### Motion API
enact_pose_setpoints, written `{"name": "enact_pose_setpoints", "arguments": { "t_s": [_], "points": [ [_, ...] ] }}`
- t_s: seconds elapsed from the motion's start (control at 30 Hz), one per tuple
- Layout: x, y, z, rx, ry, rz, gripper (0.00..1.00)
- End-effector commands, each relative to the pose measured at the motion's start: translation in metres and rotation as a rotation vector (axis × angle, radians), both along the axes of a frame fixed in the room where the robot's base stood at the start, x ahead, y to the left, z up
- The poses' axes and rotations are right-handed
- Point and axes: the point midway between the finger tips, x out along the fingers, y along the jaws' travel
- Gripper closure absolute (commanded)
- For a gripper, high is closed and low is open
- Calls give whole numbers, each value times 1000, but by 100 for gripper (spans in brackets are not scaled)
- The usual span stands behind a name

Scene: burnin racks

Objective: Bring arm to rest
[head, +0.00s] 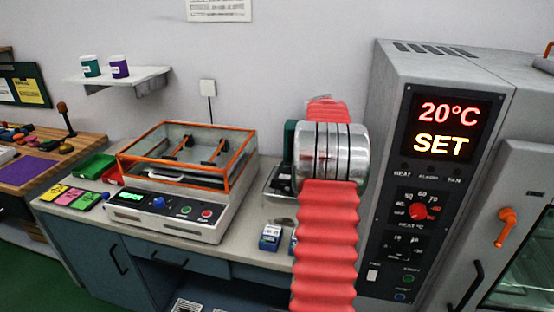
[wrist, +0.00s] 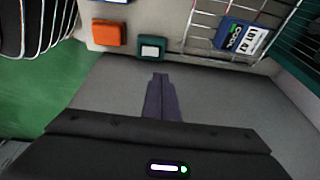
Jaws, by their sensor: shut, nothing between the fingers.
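My arm, with a red ribbed sleeve and a silver cylindrical joint, rises in front of the bench in the head view. My gripper (wrist: 160,76) shows in the wrist view with its dark fingers together and nothing between them. They point over a plain grey surface (wrist: 90,88). In the head view the fingers cannot be made out.
The oven cabinet (head: 440,70), reading 20°C SET, stands close right of my arm. An orange-framed clear-lidded machine (head: 175,215) sits left on the bench. The wrist view shows an orange block (wrist: 109,33), a green block (wrist: 152,47) and a labelled blue box (wrist: 241,36) by wire racks.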

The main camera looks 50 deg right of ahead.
Motion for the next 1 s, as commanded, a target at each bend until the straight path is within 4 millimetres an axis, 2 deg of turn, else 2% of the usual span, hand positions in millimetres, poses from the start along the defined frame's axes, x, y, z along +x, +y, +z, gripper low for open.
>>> {"name": "enact_pose_setpoints", "arguments": {
  "t_s": [0.37,0.53,0.63,0.73,0.8,0.87,1.0],
  "points": [
    [0,0,0,5,4,25,100],
    [3,-3,0,26,14,157,100],
    [5,1,-11,63,26,285,100],
    [2,12,-30,122,41,422,100],
    [0,23,-36,154,45,518,100],
    [1,35,-38,177,47,607,100],
    [11,74,-34,215,47,838,100]
  ]
}}
